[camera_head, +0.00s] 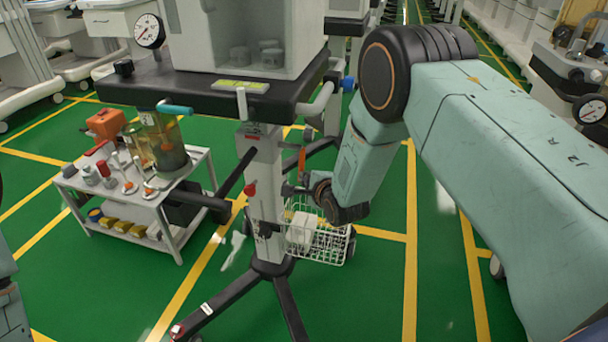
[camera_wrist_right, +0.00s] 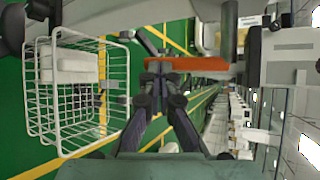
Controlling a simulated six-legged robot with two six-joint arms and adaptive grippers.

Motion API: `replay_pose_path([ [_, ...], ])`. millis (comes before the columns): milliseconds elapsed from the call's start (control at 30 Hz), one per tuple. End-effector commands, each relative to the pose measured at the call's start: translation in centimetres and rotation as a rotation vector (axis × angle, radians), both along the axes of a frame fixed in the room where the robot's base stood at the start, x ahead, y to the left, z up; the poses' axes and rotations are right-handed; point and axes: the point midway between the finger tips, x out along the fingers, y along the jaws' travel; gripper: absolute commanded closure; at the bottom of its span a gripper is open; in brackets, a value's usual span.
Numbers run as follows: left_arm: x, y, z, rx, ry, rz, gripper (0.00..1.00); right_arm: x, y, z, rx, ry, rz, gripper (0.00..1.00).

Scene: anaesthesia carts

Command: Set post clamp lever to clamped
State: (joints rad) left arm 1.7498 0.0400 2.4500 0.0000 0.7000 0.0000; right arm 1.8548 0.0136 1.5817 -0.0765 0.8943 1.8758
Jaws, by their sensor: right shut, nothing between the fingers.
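The post (camera_head: 264,200) of a cart stands upright in the middle of the head view. An orange lever (camera_head: 301,158) hangs upright on its right side, below the cart's dark top. In the right wrist view the orange lever (camera_wrist_right: 200,64) lies across the picture, just beyond the fingers. My right gripper (camera_head: 292,189) is shut and empty at the lever's lower end; its fingertips (camera_wrist_right: 158,76) overlap that end. I cannot tell whether they touch. My left gripper is out of view; only part of that arm shows at the left edge.
A white wire basket (camera_head: 325,243) with a pale box hangs below my right gripper, and the basket (camera_wrist_right: 75,90) fills the left of the wrist view. A red knob (camera_head: 250,188) is on the post. A trolley (camera_head: 178,220) with bottles stands left.

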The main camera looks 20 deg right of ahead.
Motion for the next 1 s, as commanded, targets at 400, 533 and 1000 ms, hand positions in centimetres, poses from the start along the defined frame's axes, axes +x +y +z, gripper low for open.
replay_pose_path([
  [400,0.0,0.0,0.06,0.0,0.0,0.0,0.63,0.63,-0.38,-0.5,0.002,-0.001,0.0,1.0],
  [533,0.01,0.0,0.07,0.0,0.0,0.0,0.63,0.65,-0.4,-0.56,0.002,-0.001,0.0,1.0],
  [1000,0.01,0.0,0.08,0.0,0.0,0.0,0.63,0.64,-0.39,-0.56,0.002,-0.001,0.0,1.0],
])
